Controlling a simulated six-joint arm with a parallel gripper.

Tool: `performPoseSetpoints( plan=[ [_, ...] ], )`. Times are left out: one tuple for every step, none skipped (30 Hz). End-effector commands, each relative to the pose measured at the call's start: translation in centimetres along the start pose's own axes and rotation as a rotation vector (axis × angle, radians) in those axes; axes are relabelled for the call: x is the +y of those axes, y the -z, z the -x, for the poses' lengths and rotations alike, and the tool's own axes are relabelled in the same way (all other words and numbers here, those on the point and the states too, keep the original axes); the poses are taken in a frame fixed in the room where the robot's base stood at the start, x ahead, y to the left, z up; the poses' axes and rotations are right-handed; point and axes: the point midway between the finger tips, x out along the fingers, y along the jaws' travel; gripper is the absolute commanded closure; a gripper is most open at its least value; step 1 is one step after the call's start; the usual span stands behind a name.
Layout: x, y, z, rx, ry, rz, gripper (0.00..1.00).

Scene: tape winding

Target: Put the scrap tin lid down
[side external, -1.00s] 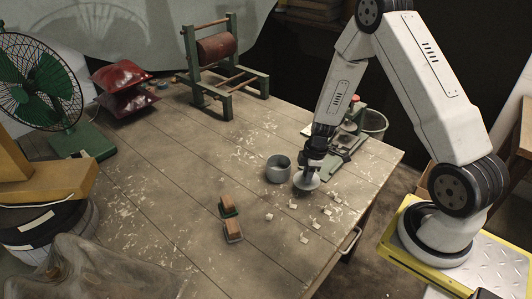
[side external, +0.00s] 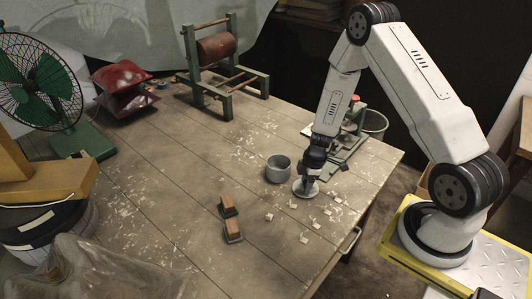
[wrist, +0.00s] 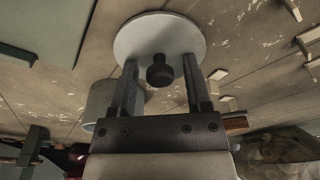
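The scrap tin lid (side external: 299,190) is a pale round disc lying flat on the bench, just in front and to the right of the grey scrap tin (side external: 279,170). In the wrist view the lid (wrist: 135,43) shows its dark knob (wrist: 160,72). My gripper (side external: 307,180) is low over the lid. Its two fingers (wrist: 159,68) stand on either side of the knob with a gap on both sides, so it is open. The open tin (wrist: 103,97) also shows in the wrist view, partly behind a finger.
Several small pale scraps (side external: 304,238) lie in front and right of the lid. Two wood-backed blocks (side external: 228,205) sit left of them. A green winding stand (side external: 222,62) is at the back.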

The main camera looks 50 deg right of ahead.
Motion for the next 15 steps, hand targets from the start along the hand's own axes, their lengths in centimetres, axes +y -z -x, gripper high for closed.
performPoseSetpoints(
  plan=[
    [0.00,0.00,0.01,0.000,0.000,0.000,0.32],
    [0.00,0.00,0.01,0.000,0.000,0.000,0.32],
    [0.00,0.00,0.01,0.000,0.000,0.000,0.32],
    [0.00,0.00,0.01,0.000,0.000,0.000,0.32],
    [0.00,0.00,0.01,0.000,0.000,0.000,0.32],
    [0.00,0.00,0.02,0.000,0.000,0.000,0.32],
    [0.00,0.00,0.02,0.000,0.000,0.000,0.32],
    [0.00,0.00,0.02,0.000,0.000,0.000,0.32],
    [0.00,0.01,0.03,0.000,0.000,0.000,0.32],
    [0.00,0.01,0.05,0.000,0.000,0.000,0.32],
    [0.00,0.01,0.08,0.000,0.000,0.000,0.32],
    [0.00,0.02,0.14,0.000,0.000,0.000,0.32],
    [0.01,0.03,0.20,0.000,0.000,0.000,0.32],
    [0.01,0.04,0.28,0.000,0.000,0.000,0.32],
    [0.01,0.06,0.43,0.000,0.000,-0.001,0.32]
  ],
)
